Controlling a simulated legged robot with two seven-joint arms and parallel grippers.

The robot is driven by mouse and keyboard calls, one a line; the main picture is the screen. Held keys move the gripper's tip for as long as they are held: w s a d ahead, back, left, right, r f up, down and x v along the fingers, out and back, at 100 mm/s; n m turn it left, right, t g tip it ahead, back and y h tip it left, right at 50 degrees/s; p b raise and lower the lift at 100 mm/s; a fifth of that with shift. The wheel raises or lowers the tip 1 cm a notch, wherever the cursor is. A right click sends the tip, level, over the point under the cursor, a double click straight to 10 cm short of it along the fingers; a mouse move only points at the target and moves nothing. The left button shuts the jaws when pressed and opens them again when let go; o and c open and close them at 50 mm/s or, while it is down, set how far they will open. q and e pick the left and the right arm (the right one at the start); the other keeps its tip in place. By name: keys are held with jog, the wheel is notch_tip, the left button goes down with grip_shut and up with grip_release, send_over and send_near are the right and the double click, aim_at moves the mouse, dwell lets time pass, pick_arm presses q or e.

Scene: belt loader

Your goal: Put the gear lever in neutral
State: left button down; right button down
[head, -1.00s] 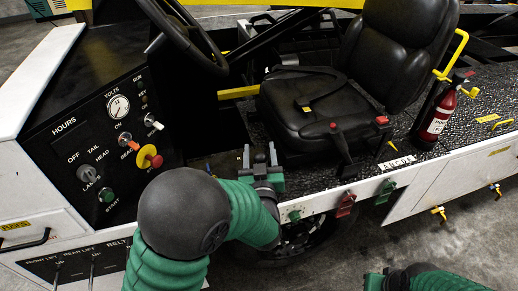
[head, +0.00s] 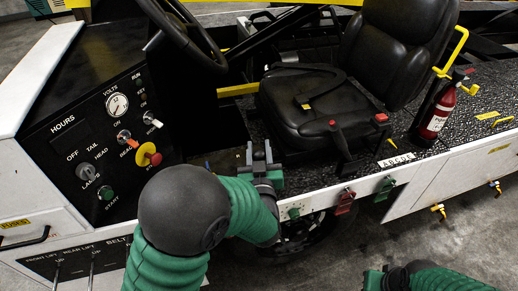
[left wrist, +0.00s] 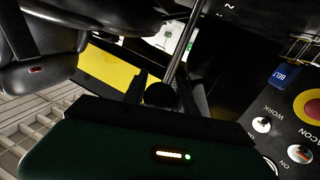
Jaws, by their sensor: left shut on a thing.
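My left gripper (head: 259,152) is at the cab floor, just left of the black seat's front edge, with its fingers pointing up. It is shut on the gear lever, which its fingers mostly hide in the head view. In the left wrist view, the gear lever's round black knob (left wrist: 160,95) shows at the far edge of the dark gripper body, with a thin rod behind it. A white letter mark shows at the top of that view. The lever's exact position cannot be read. My right arm shows at the bottom right of the head view, but its fingertips do not.
The dash panel (head: 95,140) with switches and a yellow-and-red knob stands on the left. The steering wheel (head: 185,35) is above. The seat (head: 325,105) and a red-knobbed lever (head: 338,145) are to the right, with a fire extinguisher (head: 434,115) farther right.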

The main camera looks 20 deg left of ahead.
dwell(0.6)
pick_arm(q)
jog(key=w+a+g+h+p, duration=0.1)
jog(key=w+a+g+p, duration=0.2)
jog(key=w+p, duration=0.2)
jog(key=shift+a+r+n+p, duration=0.15)
jog(key=shift+a+n+p, duration=0.15)
jog(key=shift+p, duration=0.4)
jog(key=shift+w, duration=0.1)
jog(key=c, duration=1.3)
grip_release()
jog(key=shift+c, duration=0.2)
jog(key=o, duration=0.3)
jog(key=shift+w, duration=0.2)
jog(key=shift+o, duration=0.2)
